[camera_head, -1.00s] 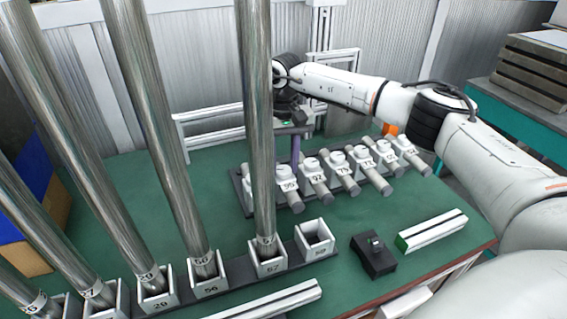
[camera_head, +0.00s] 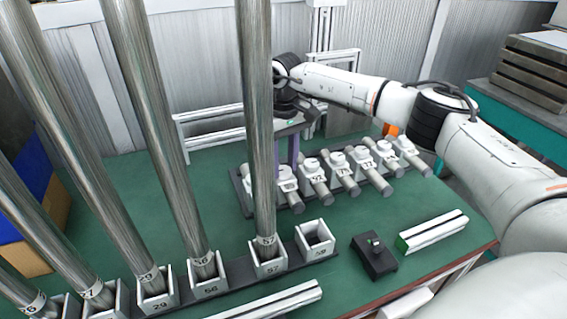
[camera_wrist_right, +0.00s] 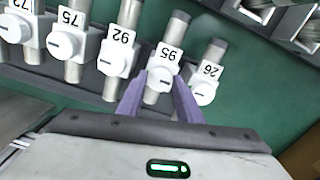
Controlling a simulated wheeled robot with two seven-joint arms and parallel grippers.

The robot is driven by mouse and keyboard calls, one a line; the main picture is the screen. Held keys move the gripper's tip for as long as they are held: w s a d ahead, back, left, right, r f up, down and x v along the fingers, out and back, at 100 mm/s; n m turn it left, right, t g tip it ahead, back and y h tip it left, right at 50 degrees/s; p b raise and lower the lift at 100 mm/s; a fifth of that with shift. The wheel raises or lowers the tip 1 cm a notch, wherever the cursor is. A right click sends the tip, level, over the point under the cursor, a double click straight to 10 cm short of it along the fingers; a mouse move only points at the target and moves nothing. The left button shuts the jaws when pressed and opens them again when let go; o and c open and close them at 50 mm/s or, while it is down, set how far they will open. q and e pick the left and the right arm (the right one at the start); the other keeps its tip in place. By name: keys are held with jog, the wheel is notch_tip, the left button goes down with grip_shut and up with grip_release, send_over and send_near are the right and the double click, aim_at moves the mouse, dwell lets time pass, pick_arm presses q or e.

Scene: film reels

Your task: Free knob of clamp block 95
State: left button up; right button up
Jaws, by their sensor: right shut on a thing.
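Clamp block 95 (camera_wrist_right: 167,57) lies between block 92 (camera_wrist_right: 122,40) and block 26 (camera_wrist_right: 211,71) in the right wrist view, with a tube through it. Its round white knob (camera_wrist_right: 158,86) sits between the two purple fingers of my right gripper (camera_wrist_right: 159,82), which is shut on it. In the head view my right gripper (camera_head: 288,160) reaches down onto block 95 (camera_head: 287,186), at the left of the visible row. A steel pole hides part of that end. My left gripper does not show.
Tall steel poles (camera_head: 258,130) stand in numbered holders in front of the block row. One holder (camera_head: 315,238) is empty. A small black box (camera_head: 374,256) and a white bar (camera_head: 432,231) lie at the right. The green table between is clear.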

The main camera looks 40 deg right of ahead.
aim_at(284, 170)
jog(key=o, duration=1)
jog(key=shift+o, duration=0.2)
jog(key=shift+r, duration=0.1)
notch_tip(284, 170, up, 10)
